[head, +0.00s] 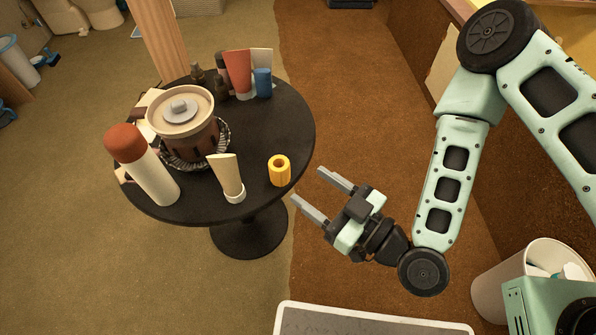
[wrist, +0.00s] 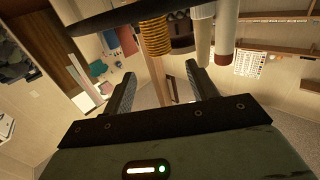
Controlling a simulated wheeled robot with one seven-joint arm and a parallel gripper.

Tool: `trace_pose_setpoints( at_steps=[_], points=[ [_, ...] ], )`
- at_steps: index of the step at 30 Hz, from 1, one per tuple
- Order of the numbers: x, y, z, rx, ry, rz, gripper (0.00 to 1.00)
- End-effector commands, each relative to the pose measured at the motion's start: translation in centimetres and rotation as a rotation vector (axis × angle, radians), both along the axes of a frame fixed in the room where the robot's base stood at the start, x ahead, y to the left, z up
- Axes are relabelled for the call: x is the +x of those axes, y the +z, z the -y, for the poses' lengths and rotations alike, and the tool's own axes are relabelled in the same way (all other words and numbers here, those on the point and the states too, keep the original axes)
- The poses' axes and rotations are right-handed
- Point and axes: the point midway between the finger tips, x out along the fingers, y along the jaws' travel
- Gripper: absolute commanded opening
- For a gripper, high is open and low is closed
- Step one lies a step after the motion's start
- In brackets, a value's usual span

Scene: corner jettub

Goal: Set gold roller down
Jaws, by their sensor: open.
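The gold roller (head: 279,170), a short yellow hollow cylinder, stands upright on the right part of the round black table (head: 298,125). In the wrist view, which appears upside down, the ribbed gold roller (wrist: 154,37) shows beyond the fingers, near the dark table edge (wrist: 110,17). My gripper (head: 308,187) is open and empty, just off the table's right edge. Its fingers point toward the roller, with a gap between them and it. The two fingers also show apart in the wrist view (wrist: 160,72).
Left of the roller stand a cream tube (head: 227,177), a lidded brown pot (head: 184,135) and a white bottle with a red cap (head: 145,165). Several tubes and bottles, including a blue one (head: 263,83), are at the back.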

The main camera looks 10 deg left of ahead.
Motion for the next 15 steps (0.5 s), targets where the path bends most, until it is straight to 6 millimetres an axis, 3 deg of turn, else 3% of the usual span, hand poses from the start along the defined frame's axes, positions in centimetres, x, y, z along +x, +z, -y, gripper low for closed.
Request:
trace_pose_setpoints(
  at_steps=[9,15],
  points=[
    [-0.6,0.0,1.0,0.000,0.000,0.000,0.58],
    [-0.4,0.1,-0.2,-0.070,0.085,0.002,0.58]
  ],
)
